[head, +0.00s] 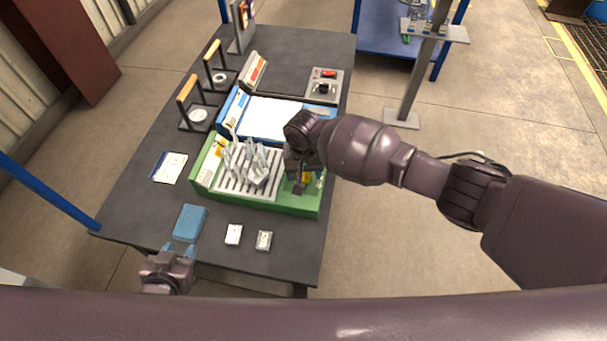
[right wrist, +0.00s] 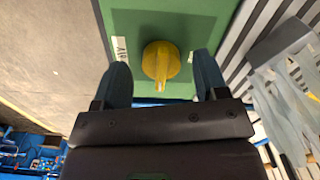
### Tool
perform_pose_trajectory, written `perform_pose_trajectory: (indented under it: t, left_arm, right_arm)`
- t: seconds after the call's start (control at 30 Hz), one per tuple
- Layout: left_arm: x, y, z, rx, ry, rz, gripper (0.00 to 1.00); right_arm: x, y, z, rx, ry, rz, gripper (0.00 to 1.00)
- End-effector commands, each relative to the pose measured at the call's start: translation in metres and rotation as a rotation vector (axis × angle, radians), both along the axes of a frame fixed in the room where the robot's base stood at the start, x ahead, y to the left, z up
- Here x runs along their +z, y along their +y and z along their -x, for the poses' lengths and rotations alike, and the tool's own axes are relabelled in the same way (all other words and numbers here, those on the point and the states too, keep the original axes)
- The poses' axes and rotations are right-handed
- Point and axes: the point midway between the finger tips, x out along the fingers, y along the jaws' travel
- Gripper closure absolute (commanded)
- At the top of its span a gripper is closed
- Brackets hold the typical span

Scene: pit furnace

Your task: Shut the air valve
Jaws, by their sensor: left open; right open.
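The air valve is a yellow knob (right wrist: 161,62) on the green panel of the furnace unit (head: 267,203). In the right wrist view the knob stands between the two fingers of my right gripper (right wrist: 163,80), with a gap on either side. A small white label (right wrist: 121,47) with lettering sits left of the knob. In the head view my right gripper (head: 299,183) is over the right part of the green unit and hides most of the knob. My left gripper (head: 179,252) is open and empty at the table's front edge, near a blue cloth.
Grey-white pieces (head: 252,162) stand on the slatted grate left of my right gripper. A blue cloth (head: 190,222), two small white boxes (head: 233,234) and a printed card (head: 169,167) lie on the dark table (head: 140,208). A control box (head: 323,84) is at the back right.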

Motion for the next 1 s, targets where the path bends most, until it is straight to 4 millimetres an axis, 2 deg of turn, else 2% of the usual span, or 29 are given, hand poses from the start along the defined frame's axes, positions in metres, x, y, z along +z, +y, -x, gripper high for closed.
perform_pose_trajectory:
  t: [0.17,0.5,0.8,1.0]
  left_arm:
    - [-0.0029,-0.0002,-0.0006,-0.001,-0.001,0.0,0.57]
    - [-0.0032,0.0007,0.0004,-0.002,0.001,-0.003,0.57]
    - [-0.0057,0.0018,0.0054,0.0,0.011,-0.003,0.57]
    - [-0.0052,0.0018,0.0054,0.0,0.011,-0.003,0.57]
  right_arm:
    - [-0.0122,0.0001,-0.0003,0.0,0.0,0.0,0.33]
    - [-0.0136,0.0004,-0.0004,0.001,-0.002,-0.001,0.35]
    - [-0.0136,0.0004,-0.0003,0.0,-0.001,-0.001,0.81]
    - [-0.0134,0.0003,-0.0002,0.009,-0.001,-0.001,0.83]
